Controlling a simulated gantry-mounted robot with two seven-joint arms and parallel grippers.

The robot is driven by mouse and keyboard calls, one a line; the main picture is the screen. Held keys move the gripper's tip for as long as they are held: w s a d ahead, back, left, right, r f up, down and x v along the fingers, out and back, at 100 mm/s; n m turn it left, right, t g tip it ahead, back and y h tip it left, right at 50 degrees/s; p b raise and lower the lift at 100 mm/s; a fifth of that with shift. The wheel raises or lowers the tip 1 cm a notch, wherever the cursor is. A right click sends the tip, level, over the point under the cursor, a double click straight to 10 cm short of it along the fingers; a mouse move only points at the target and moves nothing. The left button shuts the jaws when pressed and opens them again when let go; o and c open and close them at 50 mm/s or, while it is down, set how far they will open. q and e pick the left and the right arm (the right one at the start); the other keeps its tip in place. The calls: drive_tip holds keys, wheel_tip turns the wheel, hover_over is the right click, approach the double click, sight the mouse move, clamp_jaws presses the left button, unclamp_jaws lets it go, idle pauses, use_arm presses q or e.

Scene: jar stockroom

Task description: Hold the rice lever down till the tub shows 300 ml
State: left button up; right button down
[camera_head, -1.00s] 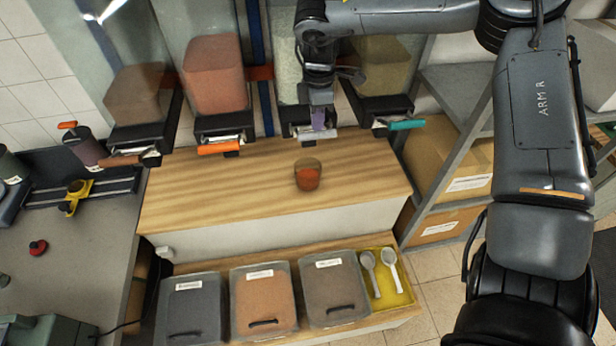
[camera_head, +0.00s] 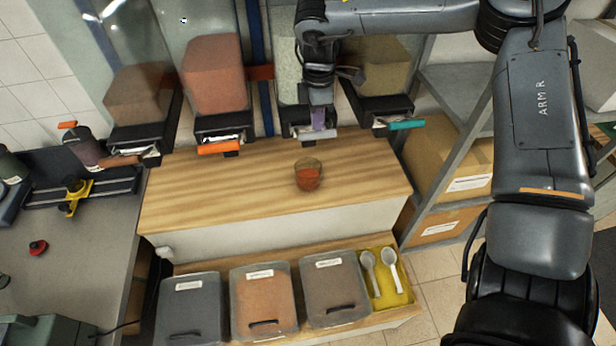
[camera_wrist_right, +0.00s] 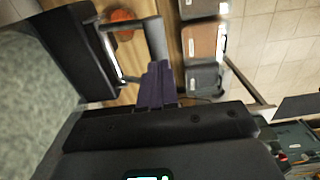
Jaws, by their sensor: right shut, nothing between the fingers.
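The rice dispenser (camera_head: 288,82), with pale grains, is third from the left in the row. Its light grey lever (camera_head: 318,134) sticks out at the front; a grey bar (camera_wrist_right: 156,40) shows by the fingers in the right wrist view. My right gripper (camera_head: 318,122) has purple fingers, shut and empty, at this lever; it also shows in the right wrist view (camera_wrist_right: 156,84). I cannot tell whether the fingers touch or press it. The small round tub (camera_head: 308,175), reddish-orange below and brownish above, stands on the wooden counter in front. Its reading is too small to make out. My left gripper is out of view.
Neighbouring dispensers have an orange lever (camera_head: 220,147) and a teal lever (camera_head: 405,124). Lidded bins (camera_head: 264,300) and a yellow tray (camera_head: 388,298) with two scoops stand on the lower shelf. Cartons (camera_head: 452,165) fill the rack at right. The wooden counter (camera_head: 215,195) is otherwise clear.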

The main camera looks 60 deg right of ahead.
drive_tip(key=shift+f, duration=0.1)
idle(0.3)
drive_tip(key=shift+f+b, duration=1.6)
drive_tip(key=shift+f, duration=0.4)
drive_tip(key=shift+r, duration=0.1)
idle(0.7)
idle(0.7)
idle(0.7)
idle(0.7)
idle(0.7)
